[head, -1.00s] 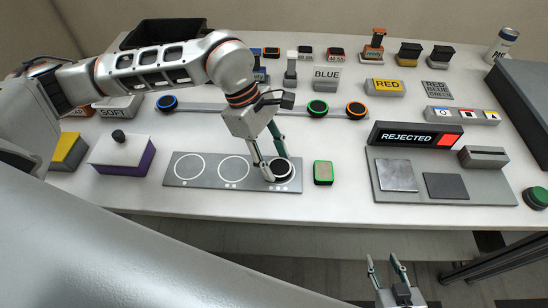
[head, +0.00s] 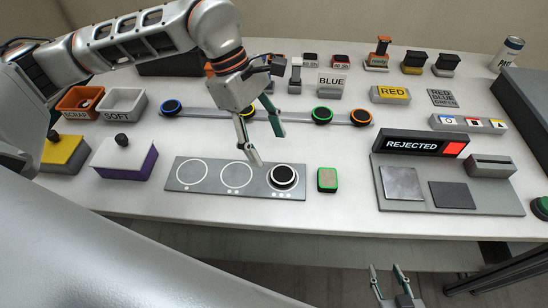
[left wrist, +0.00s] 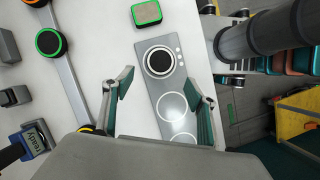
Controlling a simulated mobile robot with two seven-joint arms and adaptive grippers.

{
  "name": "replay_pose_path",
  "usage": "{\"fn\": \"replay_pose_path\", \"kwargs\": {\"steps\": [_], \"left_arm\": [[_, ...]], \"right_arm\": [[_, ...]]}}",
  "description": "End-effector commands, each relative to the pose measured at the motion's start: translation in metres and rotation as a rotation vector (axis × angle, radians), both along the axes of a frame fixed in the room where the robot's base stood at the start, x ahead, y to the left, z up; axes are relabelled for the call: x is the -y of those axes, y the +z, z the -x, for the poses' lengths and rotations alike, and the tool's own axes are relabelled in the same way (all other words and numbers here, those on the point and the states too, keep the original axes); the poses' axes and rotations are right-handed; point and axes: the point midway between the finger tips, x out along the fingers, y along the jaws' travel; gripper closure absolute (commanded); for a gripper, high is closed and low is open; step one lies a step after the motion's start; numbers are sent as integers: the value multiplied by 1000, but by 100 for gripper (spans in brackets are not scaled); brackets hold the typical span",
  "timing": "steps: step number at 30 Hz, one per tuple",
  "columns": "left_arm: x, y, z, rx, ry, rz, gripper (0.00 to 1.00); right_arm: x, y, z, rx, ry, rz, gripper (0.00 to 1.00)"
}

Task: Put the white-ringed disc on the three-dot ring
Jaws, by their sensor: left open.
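The white-ringed disc (head: 283,174) is black and sits on the right-hand ring of a grey plate (head: 210,174) with three rings in a row. Small dots show below that ring in the head view, and three dots show beside the disc in the left wrist view (left wrist: 159,62). The middle ring (head: 236,174) and left ring (head: 192,172) are bare. My left gripper (head: 267,147) is open and empty, above and behind the plate, apart from the disc. My right gripper (head: 388,280) is open and empty, low in front of the table.
A green-edged block (head: 327,180) stands just right of the plate. Behind it, a rail (head: 220,116) carries discs with coloured rings. A purple box with a white top (head: 124,157) stands to the left. The REJECTED station (head: 450,170) is to the right.

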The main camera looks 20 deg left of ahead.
Motion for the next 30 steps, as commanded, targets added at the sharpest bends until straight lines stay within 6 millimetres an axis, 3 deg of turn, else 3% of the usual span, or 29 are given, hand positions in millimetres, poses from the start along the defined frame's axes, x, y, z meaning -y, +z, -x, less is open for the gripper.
{"fn": "replay_pose_path", "kwargs": {"steps": [3,9,30], "left_arm": [[-8,20,-2,3,1,0,43],[-16,38,-3,0,1,-1,43],[-17,41,-3,-1,0,0,43]], "right_arm": [[0,-4,1,-3,0,0,62],[0,-8,2,-7,0,2,62],[0,-5,0,-1,0,0,62]]}}
